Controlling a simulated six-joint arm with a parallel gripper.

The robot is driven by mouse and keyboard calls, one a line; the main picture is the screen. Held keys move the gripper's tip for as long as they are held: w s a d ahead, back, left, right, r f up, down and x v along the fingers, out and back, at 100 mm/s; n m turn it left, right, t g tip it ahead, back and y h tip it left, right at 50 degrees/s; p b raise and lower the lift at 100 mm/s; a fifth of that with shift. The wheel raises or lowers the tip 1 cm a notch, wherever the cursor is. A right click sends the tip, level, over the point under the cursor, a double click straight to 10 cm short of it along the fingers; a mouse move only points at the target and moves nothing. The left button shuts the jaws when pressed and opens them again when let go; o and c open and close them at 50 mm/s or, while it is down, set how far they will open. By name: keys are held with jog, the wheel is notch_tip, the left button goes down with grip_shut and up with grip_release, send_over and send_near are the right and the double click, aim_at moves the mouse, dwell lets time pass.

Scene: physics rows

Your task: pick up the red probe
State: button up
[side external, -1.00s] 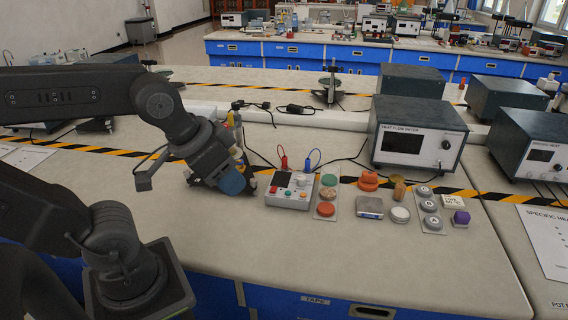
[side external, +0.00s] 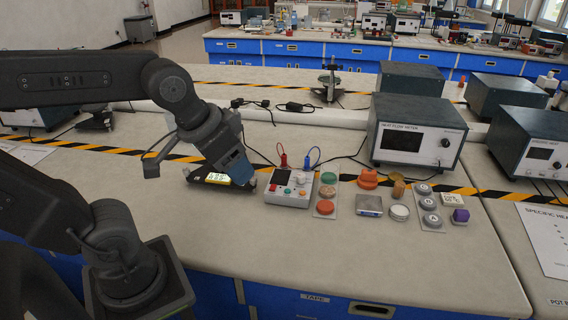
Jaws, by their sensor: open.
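My gripper (side external: 241,174) is open and points down, to the left of the meter box and the red probe, apart from the probe. Its fingertips are small and dark here, and I see nothing held between them.
Coloured discs (side external: 325,208), a small scale (side external: 369,205) and a heat flow meter (side external: 417,137) stand to the right. The front of the bench is clear.

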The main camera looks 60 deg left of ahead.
jog(key=w+a+r+n+g, duration=0.25)
jog(key=w+a, duration=0.35)
jog(key=w, duration=0.6)
jog(key=n+g, duration=0.3)
jog(key=n, duration=0.3)
send_over(284, 164)
notch_tip(284, 164, down, 15)
jog(key=f, duration=0.5)
jog(key=a+f, duration=0.1)
jog(key=f, duration=0.2)
jog(key=shift+f, duration=0.2)
jog(key=shift+w+d+f, duration=0.1)
jog(key=shift+w+f, duration=0.05)
jog(key=shift+f, duration=1.3)
jog(key=shift+w+d+f, duration=0.1)
jog(key=shift+f, duration=1.35)
jog(key=shift+c, duration=0.2)
jog(key=shift+a, duration=0.1)
grip_shut()
